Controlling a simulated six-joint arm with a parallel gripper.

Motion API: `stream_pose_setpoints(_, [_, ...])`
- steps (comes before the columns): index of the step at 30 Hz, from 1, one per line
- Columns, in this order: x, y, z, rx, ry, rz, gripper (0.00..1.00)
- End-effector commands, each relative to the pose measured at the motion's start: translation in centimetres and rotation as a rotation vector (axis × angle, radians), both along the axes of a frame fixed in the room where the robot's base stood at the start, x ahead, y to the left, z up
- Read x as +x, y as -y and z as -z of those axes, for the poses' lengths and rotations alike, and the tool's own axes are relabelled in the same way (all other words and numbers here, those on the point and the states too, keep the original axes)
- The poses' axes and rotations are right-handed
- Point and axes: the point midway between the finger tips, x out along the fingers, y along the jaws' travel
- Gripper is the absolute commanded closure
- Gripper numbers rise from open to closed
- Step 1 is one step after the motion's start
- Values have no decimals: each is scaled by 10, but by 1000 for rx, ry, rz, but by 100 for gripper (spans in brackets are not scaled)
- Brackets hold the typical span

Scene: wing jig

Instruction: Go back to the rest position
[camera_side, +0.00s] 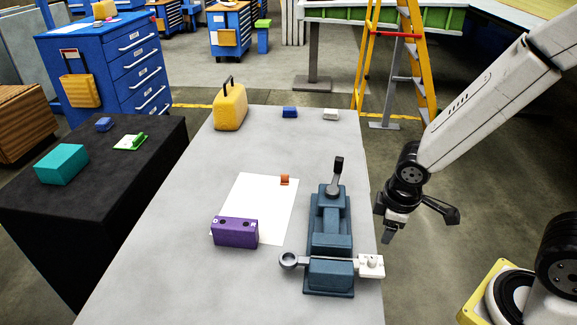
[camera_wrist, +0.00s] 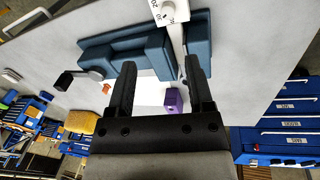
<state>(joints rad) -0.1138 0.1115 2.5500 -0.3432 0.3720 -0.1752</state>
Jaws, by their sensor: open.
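My gripper (camera_side: 420,222) hangs open and empty off the right edge of the grey table, beside the blue vise and apart from it. In the wrist view my gripper (camera_wrist: 164,82) shows two black fingers spread wide with nothing held between them. The blue vise (camera_side: 330,225) stands near the table's right edge. A metal bar with a ring at its left end and a white block (camera_side: 370,266) at its right end lies across the vise. The vise also shows in the wrist view (camera_wrist: 125,50).
A purple block (camera_side: 234,232) and a small orange piece (camera_side: 284,180) are on a white sheet (camera_side: 262,195). A yellow case (camera_side: 230,107), a blue block (camera_side: 290,112) and a white block (camera_side: 331,114) stand at the back. A black table (camera_side: 60,220) is at left; a yellow ladder (camera_side: 402,60) is behind.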

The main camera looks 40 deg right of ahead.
Motion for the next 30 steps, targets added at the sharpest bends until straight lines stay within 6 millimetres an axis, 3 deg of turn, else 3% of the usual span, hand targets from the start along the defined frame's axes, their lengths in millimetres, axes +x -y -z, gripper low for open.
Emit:
stream_pose_setpoints(3, [4, 4, -11, 83, 52, 237, 33])
stream_pose_setpoints(10, [10, 9, -25, 194, 111, 527, 33])
stream_pose_setpoints(30, [11, 9, -27, 217, 121, 585, 33])
